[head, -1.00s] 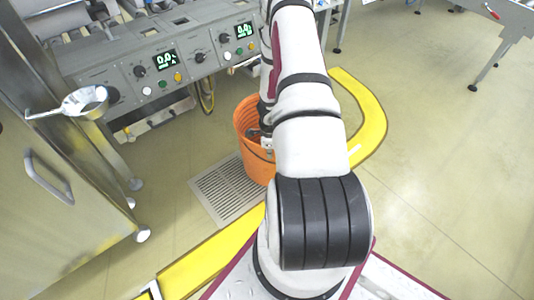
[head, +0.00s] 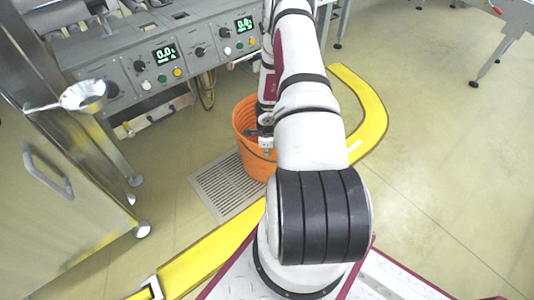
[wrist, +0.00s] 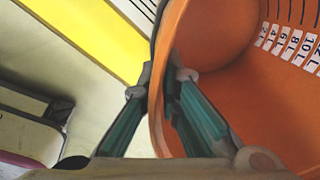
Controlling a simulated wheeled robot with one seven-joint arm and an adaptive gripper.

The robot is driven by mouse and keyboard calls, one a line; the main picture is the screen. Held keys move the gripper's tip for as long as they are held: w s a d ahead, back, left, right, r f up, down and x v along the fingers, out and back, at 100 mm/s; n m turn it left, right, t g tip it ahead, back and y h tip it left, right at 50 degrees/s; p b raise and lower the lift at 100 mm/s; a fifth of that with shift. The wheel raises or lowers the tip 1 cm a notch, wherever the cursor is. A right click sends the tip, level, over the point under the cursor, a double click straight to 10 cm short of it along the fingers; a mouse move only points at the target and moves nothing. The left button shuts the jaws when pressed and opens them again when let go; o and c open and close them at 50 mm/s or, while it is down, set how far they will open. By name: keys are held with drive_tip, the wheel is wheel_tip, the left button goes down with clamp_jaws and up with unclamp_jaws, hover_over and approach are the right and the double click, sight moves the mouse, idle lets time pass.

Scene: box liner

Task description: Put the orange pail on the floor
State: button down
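The orange pail (head: 258,165) is in the middle of the head view, partly hidden behind my arm. In the wrist view its inside (wrist: 230,110) fills the right, with white volume labels. My gripper (wrist: 162,80) has one finger outside the pail's wall and one inside, closed on the wall near the rim. In the head view the gripper (head: 257,134) is small at the pail's rim. The pail is low over the tan floor (head: 430,150), beside and partly over a floor grate. I cannot tell whether its base touches the floor.
The floor grate (head: 222,187) lies left of the pail. A yellow floor stripe (head: 370,110) curves around to the right. A control panel (head: 150,65) with displays stands behind. Open floor lies right.

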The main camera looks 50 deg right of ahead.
drive_tip(key=shift+d, duration=0.1)
drive_tip(key=c, duration=1.8)
unclamp_jaws()
drive_tip(key=shift+r, duration=0.1)
